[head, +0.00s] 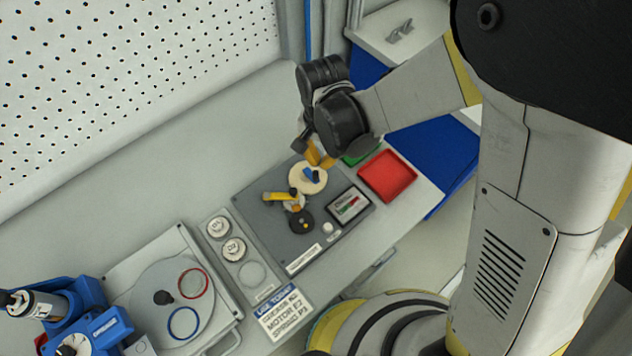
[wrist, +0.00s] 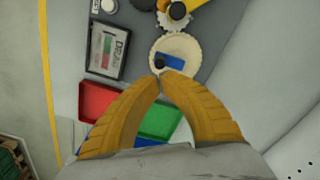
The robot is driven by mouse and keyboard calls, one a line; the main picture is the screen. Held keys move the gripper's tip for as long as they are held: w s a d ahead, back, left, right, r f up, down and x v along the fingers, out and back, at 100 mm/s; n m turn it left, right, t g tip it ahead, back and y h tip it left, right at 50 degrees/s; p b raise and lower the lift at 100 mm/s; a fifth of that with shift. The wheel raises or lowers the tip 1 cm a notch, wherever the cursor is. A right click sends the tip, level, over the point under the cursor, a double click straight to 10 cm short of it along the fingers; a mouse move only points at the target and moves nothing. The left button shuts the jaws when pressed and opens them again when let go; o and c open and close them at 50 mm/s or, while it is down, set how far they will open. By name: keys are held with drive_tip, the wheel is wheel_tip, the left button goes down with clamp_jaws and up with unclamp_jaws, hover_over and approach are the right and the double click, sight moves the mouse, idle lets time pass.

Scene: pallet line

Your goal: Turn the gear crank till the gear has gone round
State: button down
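A dark plate (head: 272,221) on the bench carries the gear set. A large cream gear (head: 308,178) has a blue bar with a dark knob on it; the gear also shows in the wrist view (wrist: 188,46), with its blue bar (wrist: 172,62) and black knob (wrist: 159,64). A yellow bar (head: 280,197) with a black knob lies beside it over a smaller pale gear (wrist: 166,19). A dark round part (head: 300,221) sits below. My gripper (wrist: 160,77) has its fingertips together, by the blue bar's knob. I cannot tell whether they touch it.
A red tray (head: 387,176) and a green tray (head: 362,157) stand right of the plate. Round labelled pieces (head: 233,250), a disc station (head: 146,301) and blue equipment (head: 98,333) stand left. A perforated wall (head: 130,75) is behind.

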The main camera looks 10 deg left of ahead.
sight(320, 168)
drive_tip(key=shift+f, duration=0.2)
drive_tip(key=shift+f+b, duration=1.55)
drive_tip(key=shift+b, duration=0.15)
drive_tip(key=shift+s, duration=0.1)
